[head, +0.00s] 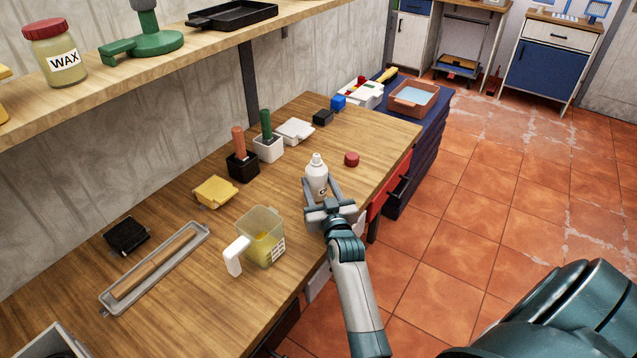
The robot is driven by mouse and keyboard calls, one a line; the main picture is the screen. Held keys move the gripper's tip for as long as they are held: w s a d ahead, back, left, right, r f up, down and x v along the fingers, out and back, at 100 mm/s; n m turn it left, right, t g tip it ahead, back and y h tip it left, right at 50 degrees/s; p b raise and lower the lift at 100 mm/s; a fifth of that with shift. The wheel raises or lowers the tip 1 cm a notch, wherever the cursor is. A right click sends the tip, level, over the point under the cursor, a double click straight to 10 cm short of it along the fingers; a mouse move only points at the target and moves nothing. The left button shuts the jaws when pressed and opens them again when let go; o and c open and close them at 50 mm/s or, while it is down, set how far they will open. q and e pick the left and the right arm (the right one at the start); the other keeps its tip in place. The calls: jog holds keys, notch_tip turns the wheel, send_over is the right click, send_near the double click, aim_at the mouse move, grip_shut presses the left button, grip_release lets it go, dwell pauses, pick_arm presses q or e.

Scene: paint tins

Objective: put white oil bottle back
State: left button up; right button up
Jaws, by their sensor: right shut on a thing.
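The white oil bottle (316,172) stands upright at the wooden workbench (190,283), near its front edge. It has a narrow white nozzle on top and a dark mark low on its side. My right gripper (321,191) is shut on the bottle from the front, its fingers at either side of the body. The bottle's lower part is partly hidden by the gripper; I cannot tell whether its base touches the bench. My left gripper is not in view.
A red cap (351,159) lies right of the bottle. A clear jug (262,238) with yellow liquid stands left of my gripper. Black (242,166) and white (268,149) holders stand behind. A shelf (150,75) with a wax jar (55,54) overhangs the bench.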

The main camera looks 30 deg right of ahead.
jog(key=shift+f, duration=0.15)
jog(key=o, duration=0.8)
jog(key=shift+c, duration=0.2)
jog(key=shift+f, duration=0.1)
